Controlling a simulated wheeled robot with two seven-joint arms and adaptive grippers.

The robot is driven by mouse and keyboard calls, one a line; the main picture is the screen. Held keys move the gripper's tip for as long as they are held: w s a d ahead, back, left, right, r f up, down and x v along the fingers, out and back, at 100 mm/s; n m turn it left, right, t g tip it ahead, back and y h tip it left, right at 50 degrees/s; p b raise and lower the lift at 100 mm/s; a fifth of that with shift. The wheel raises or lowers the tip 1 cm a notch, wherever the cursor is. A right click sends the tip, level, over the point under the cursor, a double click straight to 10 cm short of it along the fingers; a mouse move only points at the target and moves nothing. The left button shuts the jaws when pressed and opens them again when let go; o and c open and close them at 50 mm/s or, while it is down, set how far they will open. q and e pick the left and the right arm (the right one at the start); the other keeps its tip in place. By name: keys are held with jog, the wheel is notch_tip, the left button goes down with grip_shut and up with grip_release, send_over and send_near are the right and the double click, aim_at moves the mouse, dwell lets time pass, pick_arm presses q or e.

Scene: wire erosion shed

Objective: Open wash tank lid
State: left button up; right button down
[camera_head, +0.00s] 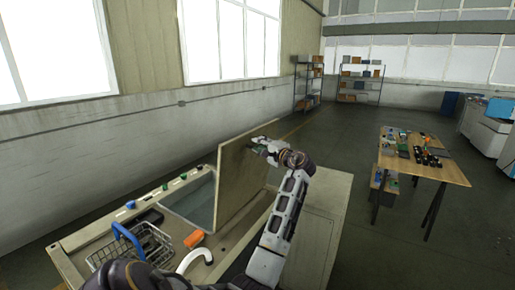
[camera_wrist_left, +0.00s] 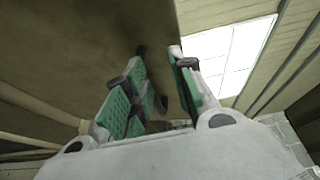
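The wash tank lid (camera_head: 241,176) is a flat beige panel standing steeply raised beside the tank opening (camera_head: 191,200) in the head view. My left gripper (camera_head: 264,147) is at the upper right part of the lid, close to its face. In the left wrist view the lid's brownish face (camera_wrist_left: 70,40) fills the left side. The green-padded fingers of my left gripper (camera_wrist_left: 160,90) are spread apart in front of it, with a gap between them. Whether they touch the lid is hard to tell. My right gripper is not in view.
A wooden table (camera_head: 425,166) with small items stands at right. Open floor lies between.

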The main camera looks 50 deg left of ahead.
pick_arm(q)
jog(key=s+d, duration=0.1)
jog(key=d, duration=0.9)
jog(key=shift+p, duration=0.45)
dwell(1.1)
jog(key=shift+d, duration=0.1)
dwell(1.0)
